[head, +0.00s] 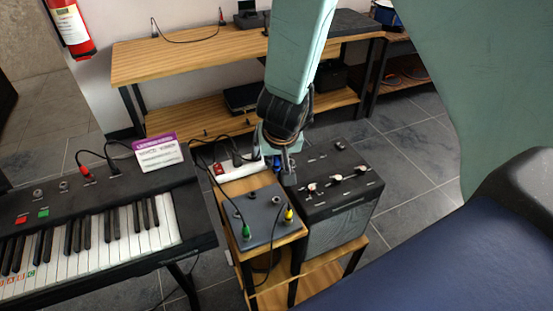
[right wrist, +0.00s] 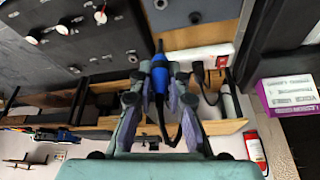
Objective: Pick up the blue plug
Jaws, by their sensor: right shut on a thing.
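The blue plug (right wrist: 160,76) stands out in the right wrist view, between the two fingers of my right gripper (right wrist: 161,92). The fingers are shut on it, and a black cable runs from the plug. In the head view my right gripper (head: 287,165) hangs over the gap between the grey pedal box and the black amplifier. The plug is small and mostly hidden there by the gripper. My left gripper is in neither view.
The grey pedal box (head: 262,216) has a green plug (head: 246,231) and a yellow plug (head: 289,213) in it. The black amplifier (head: 334,190) stands to its right. A white power strip (head: 236,170) lies behind. The keyboard (head: 95,218) is at left, a wooden bench (head: 180,62) behind.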

